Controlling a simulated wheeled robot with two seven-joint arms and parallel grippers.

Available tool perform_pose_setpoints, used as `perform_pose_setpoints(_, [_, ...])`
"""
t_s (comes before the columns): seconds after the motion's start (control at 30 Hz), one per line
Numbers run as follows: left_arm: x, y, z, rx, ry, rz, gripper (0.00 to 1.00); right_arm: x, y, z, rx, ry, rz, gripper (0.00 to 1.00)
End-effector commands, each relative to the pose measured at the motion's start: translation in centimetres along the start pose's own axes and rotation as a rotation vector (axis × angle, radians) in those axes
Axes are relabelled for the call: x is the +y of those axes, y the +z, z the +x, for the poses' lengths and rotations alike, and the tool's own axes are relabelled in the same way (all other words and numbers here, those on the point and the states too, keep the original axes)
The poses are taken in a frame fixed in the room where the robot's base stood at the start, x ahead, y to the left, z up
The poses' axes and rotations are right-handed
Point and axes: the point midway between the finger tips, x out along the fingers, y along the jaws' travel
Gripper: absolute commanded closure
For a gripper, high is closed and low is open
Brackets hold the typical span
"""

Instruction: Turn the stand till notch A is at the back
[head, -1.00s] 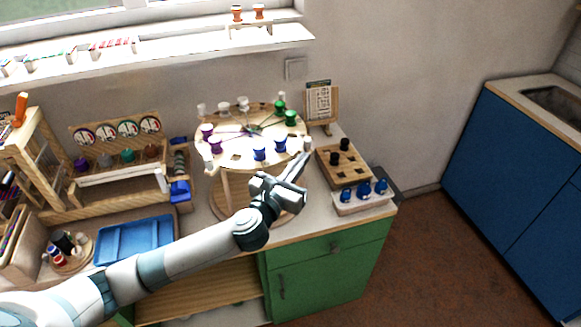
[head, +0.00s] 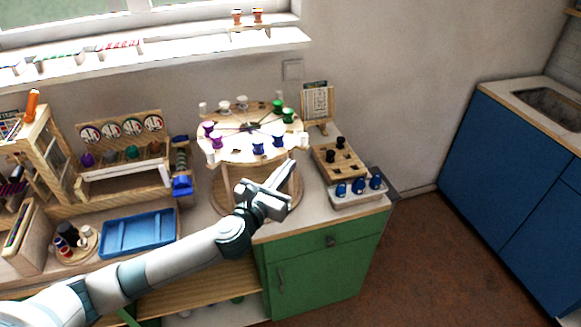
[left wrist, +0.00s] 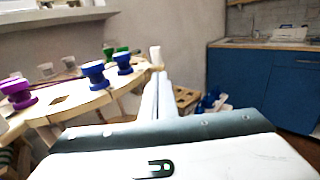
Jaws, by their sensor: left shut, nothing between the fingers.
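The stand is a round wooden disc (head: 235,153) on a wooden base (head: 228,190). Purple (head: 216,141), blue (head: 257,148), green (head: 288,115) and white (head: 241,102) bobbins stand around its rim, with thin threads running to the centre. White pegs show at the rim, one at the right (head: 303,140). No letter A is readable. My left gripper (head: 291,164) is shut and empty at the disc's front right, below the rim in the picture. In the left wrist view its fingers (left wrist: 160,80) point toward a white peg (left wrist: 156,57); contact cannot be told.
A wooden block with black knobs (head: 325,158) and a tray with blue bobbins (head: 357,196) stand right of the stand. A small card easel (head: 317,102) is behind. A blue tray (head: 139,234) and wooden racks (head: 105,148) fill the left. The floor at right is clear.

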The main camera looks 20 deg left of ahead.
Motion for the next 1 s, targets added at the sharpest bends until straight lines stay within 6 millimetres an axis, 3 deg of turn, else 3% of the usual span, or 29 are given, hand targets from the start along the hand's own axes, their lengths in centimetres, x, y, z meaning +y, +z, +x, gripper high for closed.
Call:
perform_pose_setpoints(0.53, [0.0, -0.2, -7.0, 0.0, -0.001, 0.001, 1.0, -0.9, -0.4, 2.4, 0.007, -0.009, 0.004, 0.69])
perform_pose_setpoints(1.0, [0.0, 0.0, -8.0, 0.0, 0.001, 0.0, 1.0, -0.1, 0.0, 2.5, 0.003, -0.001, 0.0, 0.69])
